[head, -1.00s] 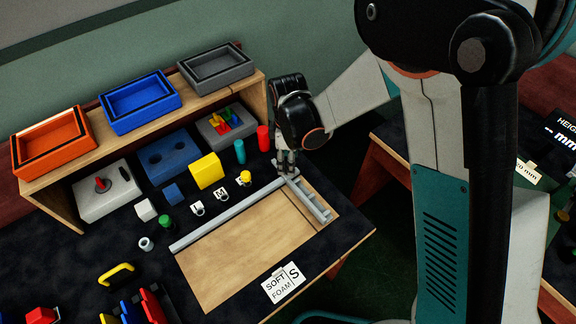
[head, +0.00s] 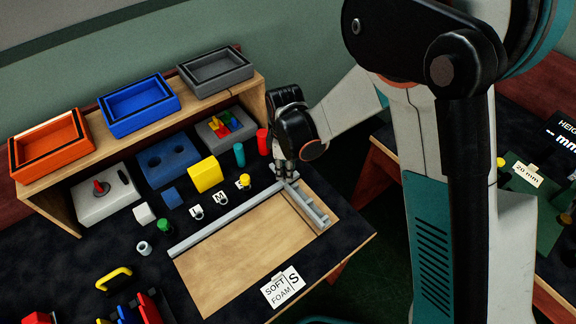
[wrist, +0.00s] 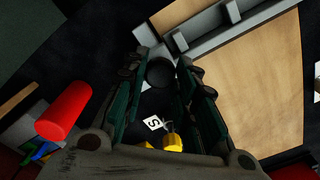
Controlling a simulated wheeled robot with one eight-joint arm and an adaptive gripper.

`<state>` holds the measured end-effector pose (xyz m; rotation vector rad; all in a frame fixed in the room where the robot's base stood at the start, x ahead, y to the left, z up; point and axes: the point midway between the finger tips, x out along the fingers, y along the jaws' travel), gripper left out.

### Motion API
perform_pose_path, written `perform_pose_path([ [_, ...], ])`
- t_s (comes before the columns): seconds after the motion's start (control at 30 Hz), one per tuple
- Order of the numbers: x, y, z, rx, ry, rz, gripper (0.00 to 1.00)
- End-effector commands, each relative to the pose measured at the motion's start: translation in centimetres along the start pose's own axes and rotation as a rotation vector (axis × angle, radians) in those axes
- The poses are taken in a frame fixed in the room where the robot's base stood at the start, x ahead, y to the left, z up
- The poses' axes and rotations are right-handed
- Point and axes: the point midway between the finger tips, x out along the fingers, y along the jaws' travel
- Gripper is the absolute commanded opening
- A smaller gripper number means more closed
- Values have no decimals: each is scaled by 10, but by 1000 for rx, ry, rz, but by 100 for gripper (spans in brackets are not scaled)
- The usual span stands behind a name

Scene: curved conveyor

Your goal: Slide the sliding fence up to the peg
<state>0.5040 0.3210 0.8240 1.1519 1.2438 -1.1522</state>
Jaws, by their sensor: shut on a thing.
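At the right end of the wooden board (head: 240,245) is a grey notched fence piece (head: 312,206), meeting a long grey rail (head: 225,219) along the board's far edge. My gripper (head: 284,172) points down at the corner where they meet. In the wrist view my gripper (wrist: 162,75) is shut on a dark round knob (wrist: 160,72) between its fingertips. The grey fence parts (wrist: 225,28) lie just beyond it. I cannot pick out the peg with certainty.
A yellow-topped piece (head: 244,180) and several tagged items stand left of my gripper. A red cylinder (head: 262,142) and a teal cylinder (head: 239,155) stand behind. A shelf (head: 258,95) with trays is farther back. The board is clear; a Soft Foam card (head: 282,287) lies in front.

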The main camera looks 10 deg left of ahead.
Motion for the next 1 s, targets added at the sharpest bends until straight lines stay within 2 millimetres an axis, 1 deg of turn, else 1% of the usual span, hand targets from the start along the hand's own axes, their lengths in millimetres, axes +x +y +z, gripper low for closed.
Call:
perform_pose_path([
  [0.03,1,-9,-10,-7,3,-2,0],
  [0.1,1,-22,-22,-9,3,-2,0],
  [0.2,1,-39,-39,-8,3,-2,0],
  [0.3,1,-52,-52,-6,3,-2,0],
  [0.43,0,-60,-60,-4,3,-2,0],
  [0.73,0,-61,-60,-2,3,-2,0],
  [0.77,0,-61,-60,-2,3,-2,31],
  [0.8,0,-61,-60,-2,3,-2,40],
  [0.83,0,-61,-60,-2,3,-2,47],
  [1.0,0,-60,-60,-2,3,-2,47],
])
